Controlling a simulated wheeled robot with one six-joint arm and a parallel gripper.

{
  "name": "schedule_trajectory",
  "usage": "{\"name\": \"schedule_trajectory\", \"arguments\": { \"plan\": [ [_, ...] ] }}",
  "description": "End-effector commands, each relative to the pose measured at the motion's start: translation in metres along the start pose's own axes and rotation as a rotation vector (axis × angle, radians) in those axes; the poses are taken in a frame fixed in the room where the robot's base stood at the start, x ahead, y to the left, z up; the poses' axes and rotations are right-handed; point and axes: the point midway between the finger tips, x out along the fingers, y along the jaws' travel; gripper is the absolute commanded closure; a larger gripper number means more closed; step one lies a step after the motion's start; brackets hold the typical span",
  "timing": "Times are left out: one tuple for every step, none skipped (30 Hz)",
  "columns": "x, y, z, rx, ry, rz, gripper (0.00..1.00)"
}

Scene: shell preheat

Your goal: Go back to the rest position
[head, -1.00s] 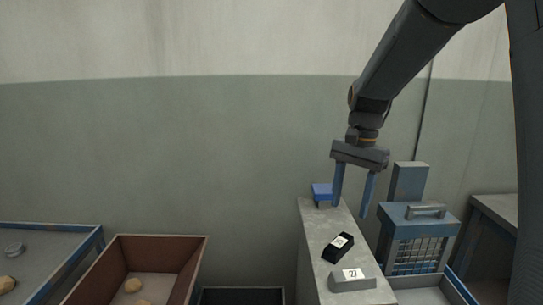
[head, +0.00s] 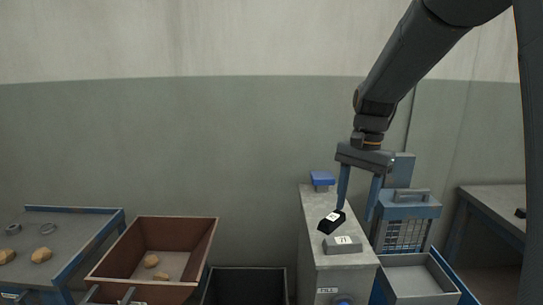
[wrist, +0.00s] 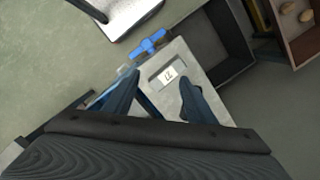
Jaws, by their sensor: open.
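My gripper (head: 358,201) is open and empty in the head view, with its two blue fingers pointing down over the narrow grey cabinet (head: 310,245). One finger hangs close to a black block with a white label (head: 331,222) on the cabinet top; I cannot tell if they touch. In the wrist view, both fingers (wrist: 160,98) are spread apart with nothing between them but the cabinet top and a grey block with a number label (wrist: 168,74) below.
A blue-topped knob (head: 322,179) stands at the cabinet's back. A blue caged unit (head: 406,222) and grey tray (head: 418,280) are to the right. A brown bin (head: 187,233) with lumps, a dark bin (head: 245,275) and a blue-edged table (head: 70,245) are to the left.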

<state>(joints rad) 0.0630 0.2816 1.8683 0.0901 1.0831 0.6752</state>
Motion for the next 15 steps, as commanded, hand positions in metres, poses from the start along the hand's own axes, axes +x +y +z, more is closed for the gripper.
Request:
{"name": "schedule_trajectory", "arguments": {
  "plan": [
    [0.004,0.003,0.004,-0.019,0.003,0.001,0.49],
    [0.006,0.004,0.005,-0.031,0.007,0.0,0.49],
    [0.009,0.007,0.008,-0.046,0.01,0.0,0.49],
    [0.012,0.008,0.009,-0.058,0.013,0.0,0.49],
    [0.014,0.009,0.011,-0.071,0.016,0.0,0.49],
    [0.018,0.012,0.014,-0.088,0.019,0.001,0.49],
    [0.02,0.014,0.015,-0.102,0.022,0.0,0.49],
    [0.023,0.016,0.018,-0.117,0.026,0.001,0.49],
    [0.027,0.019,0.021,-0.138,0.031,0.001,0.49],
    [0.03,0.021,0.023,-0.156,0.035,0.001,0.49],
    [0.034,0.024,0.026,-0.175,0.039,0.002,0.49],
    [0.039,0.028,0.03,-0.201,0.045,0.002,0.49],
    [0.043,0.032,0.034,-0.224,0.049,0.003,0.49],
    [0.047,0.035,0.037,-0.247,0.055,0.003,0.49],
    [0.053,0.04,0.042,-0.279,0.062,0.004,0.49]
  ]
}}
